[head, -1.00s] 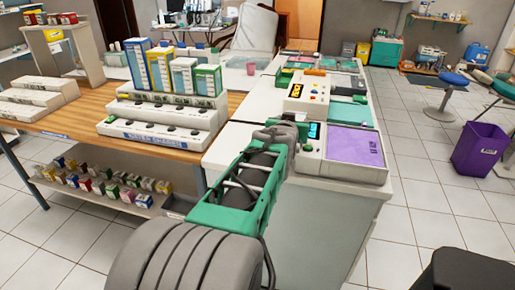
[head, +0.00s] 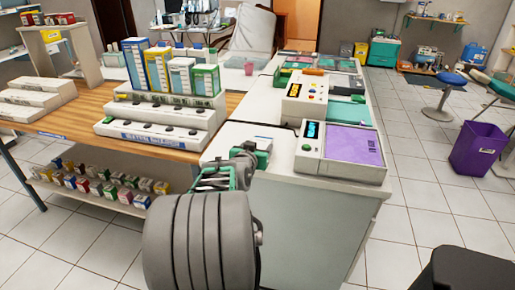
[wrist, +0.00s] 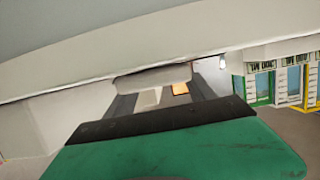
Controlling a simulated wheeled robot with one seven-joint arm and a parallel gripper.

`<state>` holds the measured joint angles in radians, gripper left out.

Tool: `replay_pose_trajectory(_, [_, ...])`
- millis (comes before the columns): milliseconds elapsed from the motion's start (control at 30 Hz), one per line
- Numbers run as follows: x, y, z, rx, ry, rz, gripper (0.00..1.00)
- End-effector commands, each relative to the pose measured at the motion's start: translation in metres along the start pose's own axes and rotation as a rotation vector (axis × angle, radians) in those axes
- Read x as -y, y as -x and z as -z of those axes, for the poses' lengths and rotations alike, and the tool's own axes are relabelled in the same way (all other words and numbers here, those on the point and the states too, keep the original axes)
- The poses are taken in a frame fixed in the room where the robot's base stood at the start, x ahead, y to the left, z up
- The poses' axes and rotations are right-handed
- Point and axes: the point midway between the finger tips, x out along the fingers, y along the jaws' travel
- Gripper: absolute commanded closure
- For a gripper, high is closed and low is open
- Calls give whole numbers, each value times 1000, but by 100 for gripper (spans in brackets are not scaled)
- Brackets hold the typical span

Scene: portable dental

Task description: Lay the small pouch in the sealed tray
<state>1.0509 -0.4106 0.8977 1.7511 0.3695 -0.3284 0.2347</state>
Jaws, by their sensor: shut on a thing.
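My gripper (head: 258,155) is over the near left part of the white counter, left of the purple-topped tray. It is shut on a small pale thing with a bluish edge, which I take to be the small pouch (head: 262,142); my gripper partly hides it. A grey and white tray unit with a purple sealed top (head: 354,145) and a small display sits on the counter to the right, apart from my gripper. In the wrist view, my green gripper body fills the bottom and a large pale surface (wrist: 110,40) crosses the top; the pouch is not clear there.
A white device with a yellow display (head: 303,107) and a teal tray (head: 347,113) stand behind the purple-topped one. A stepped white rack (head: 160,130) with tall boxes stands on the wooden table at left. A purple bin (head: 478,148) is on the floor at right.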

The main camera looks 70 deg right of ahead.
Motion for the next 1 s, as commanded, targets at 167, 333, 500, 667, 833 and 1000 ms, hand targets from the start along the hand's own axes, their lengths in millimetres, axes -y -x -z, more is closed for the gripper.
replay_pose_trajectory(167, [0,-1,-2,0,0,0,30])
replay_pose_trajectory(333, [0,-1,-2,0,0,0,16])
replay_pose_trajectory(500, [0,-1,-2,0,0,0,15])
replay_pose_trajectory(667, [0,1,4,0,0,0,15])
replay_pose_trajectory(833, [1,33,3,-3,-1,3,15])
replay_pose_trajectory(1000, [2,79,3,-3,-1,6,15])
